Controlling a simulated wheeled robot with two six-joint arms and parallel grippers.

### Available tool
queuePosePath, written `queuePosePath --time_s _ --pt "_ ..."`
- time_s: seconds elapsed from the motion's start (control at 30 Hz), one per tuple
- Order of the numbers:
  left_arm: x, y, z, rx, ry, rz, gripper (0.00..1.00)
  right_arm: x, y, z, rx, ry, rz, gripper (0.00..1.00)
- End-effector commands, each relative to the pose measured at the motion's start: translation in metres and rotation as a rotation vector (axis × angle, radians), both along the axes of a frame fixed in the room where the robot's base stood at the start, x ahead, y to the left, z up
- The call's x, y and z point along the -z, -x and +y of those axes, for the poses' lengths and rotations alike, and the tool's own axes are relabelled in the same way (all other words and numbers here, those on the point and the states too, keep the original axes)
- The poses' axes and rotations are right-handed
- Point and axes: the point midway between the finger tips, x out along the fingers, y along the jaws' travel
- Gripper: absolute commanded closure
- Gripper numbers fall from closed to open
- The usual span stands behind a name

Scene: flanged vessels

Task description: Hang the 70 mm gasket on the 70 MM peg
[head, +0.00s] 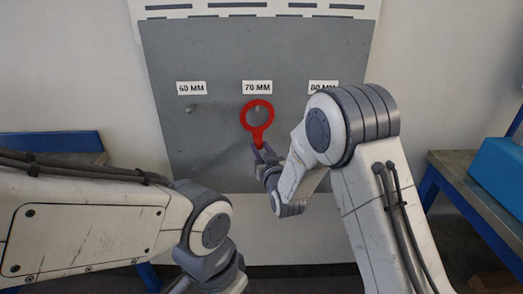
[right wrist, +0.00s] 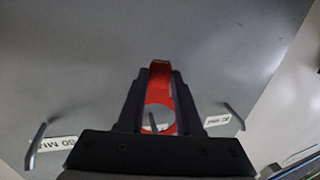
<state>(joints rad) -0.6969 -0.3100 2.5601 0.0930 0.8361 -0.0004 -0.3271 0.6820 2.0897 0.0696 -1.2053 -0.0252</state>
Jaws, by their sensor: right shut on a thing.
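The red gasket (head: 258,132) is a flat ring with a tab, held upright in front of the grey board. My right gripper (head: 263,152) is shut on its tab from below. In the right wrist view the gasket (right wrist: 160,78) sits between the two dark fingers (right wrist: 160,92). The 70 MM peg (head: 257,109) shows through the ring's opening, below the 70 MM label (head: 257,87). I cannot tell whether the ring is around the peg or still in front of its tip. My left arm's wrist is at the bottom; its fingertips are out of view.
The grey board (head: 210,140) also carries a bare 60 MM peg (head: 191,109) on the left. The right-hand label (head: 323,87) is partly hidden by my right arm. Blue-framed benches stand at both sides; a blue box (head: 498,165) is at far right.

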Motion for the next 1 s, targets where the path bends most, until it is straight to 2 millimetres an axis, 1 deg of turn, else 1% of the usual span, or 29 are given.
queuePosePath --time_s 0.43,0.47,0.5,0.53,0.57,0.87,0.97,1.0 --pt "0.0 0.0 0.0 0.0 0.0 0.0 0.5 -0.001 0.0 0.0 0.0 0.0 -0.001 1.0" --pt "0.0 0.0 0.0 0.0 0.0 0.0 0.5 -0.001 0.0 0.0 0.0 0.0 -0.001 0.62" --pt "0.0 0.0 0.0 0.0 0.0 0.0 0.5 0.0 0.0 0.0 0.0 0.0 -0.001 0.47" --pt "0.0 0.0 0.0 0.0 0.0 0.0 0.5 0.0 0.0 0.0 0.0 0.0 -0.001 0.35" --pt "0.0 0.0 0.0 0.0 0.0 0.0 0.5 0.0 0.0 0.0 0.0 0.0 -0.001 0.31" --pt "0.0 0.0 0.0 0.0 0.0 0.0 0.5 0.0 0.001 0.0 0.0 0.0 0.001 0.31" --pt "0.001 0.0 0.0 0.0 0.0 0.0 0.5 0.0 0.006 -0.002 0.0 0.0 0.001 0.31" --pt "0.001 0.0 0.0 0.0 0.0 0.0 0.5 0.001 0.011 -0.003 0.0 0.0 0.001 0.31"
